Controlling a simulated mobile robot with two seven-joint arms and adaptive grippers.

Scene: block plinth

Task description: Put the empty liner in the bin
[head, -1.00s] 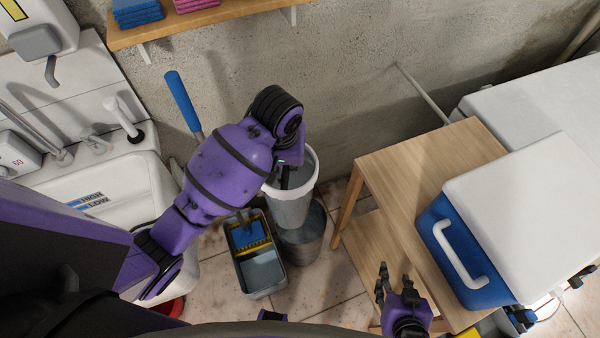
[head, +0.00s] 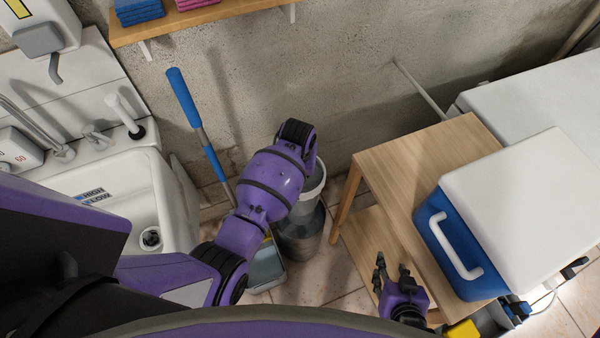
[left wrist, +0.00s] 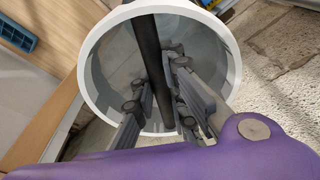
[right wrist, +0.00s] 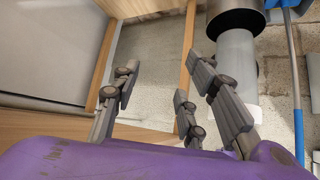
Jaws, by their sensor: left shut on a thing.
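The liner is a grey bucket with a white rim (head: 319,181). It stands upright over the bin (head: 300,247), a grey cylinder on the floor. In the right wrist view the liner (right wrist: 235,75) lines up with the bin's dark mouth (right wrist: 235,20); I cannot tell whether its bottom is inside. My left gripper (left wrist: 158,92) reaches into the liner's mouth and is shut on the dark bar across it. My arm hides this gripper in the head view. The liner's visible inside looks bare. My right gripper (head: 391,271) is open and empty beside the wooden stand.
A blue-handled mop (head: 183,97) leans behind the bin. A mop bucket (head: 266,270) is partly hidden under my left arm. The wooden stand (head: 400,150) with a blue and white cooler (head: 460,245) is close on the right. The sink (head: 110,200) is at left.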

